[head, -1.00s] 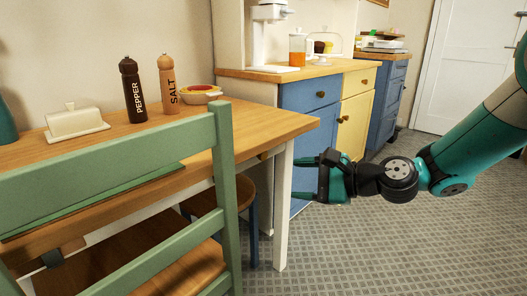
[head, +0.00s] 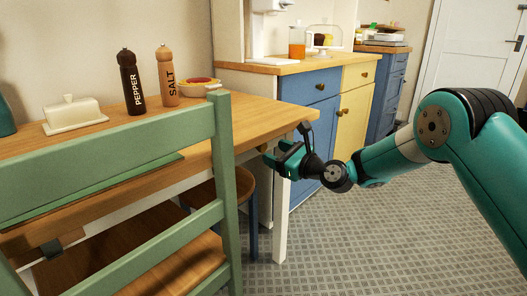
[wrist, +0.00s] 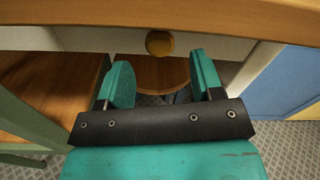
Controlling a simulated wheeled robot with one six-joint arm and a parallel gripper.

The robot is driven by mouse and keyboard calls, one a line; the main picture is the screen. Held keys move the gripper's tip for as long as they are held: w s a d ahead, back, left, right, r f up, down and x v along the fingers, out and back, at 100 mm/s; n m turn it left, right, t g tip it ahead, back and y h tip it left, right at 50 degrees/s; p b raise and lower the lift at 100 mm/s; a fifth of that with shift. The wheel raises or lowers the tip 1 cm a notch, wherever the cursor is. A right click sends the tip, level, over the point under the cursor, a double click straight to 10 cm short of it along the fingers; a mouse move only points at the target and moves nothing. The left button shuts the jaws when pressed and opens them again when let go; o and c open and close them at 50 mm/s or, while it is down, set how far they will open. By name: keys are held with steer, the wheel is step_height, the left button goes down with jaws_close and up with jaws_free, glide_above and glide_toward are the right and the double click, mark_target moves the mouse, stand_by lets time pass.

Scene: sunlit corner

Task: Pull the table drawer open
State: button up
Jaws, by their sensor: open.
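The wooden table (head: 245,115) has a pale drawer front (wrist: 108,42) under its top edge, seen in the wrist view. A round wooden knob (wrist: 160,43) sits on that front. The drawer looks closed, flush under the table top. My gripper (head: 273,153) is at the table's right end, just below the top. In the wrist view my gripper (wrist: 163,75) is open and empty, its two teal fingers apart, with the knob beyond the tips and roughly centred between them. I see no contact with the knob. In the head view I cannot make out the knob clearly.
A green chair (head: 222,160) stands in front of the table. A round wooden stool (head: 205,192) is under it. Pepper (head: 131,82) and salt (head: 167,78) mills and a butter dish (head: 73,115) stand on top. A blue cabinet (head: 310,100) is behind; floor at right is clear.

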mark_target(264, 148)
steer(key=shift+b+x, duration=0.4)
steer(key=shift+x, duration=2.3)
jaws_close()
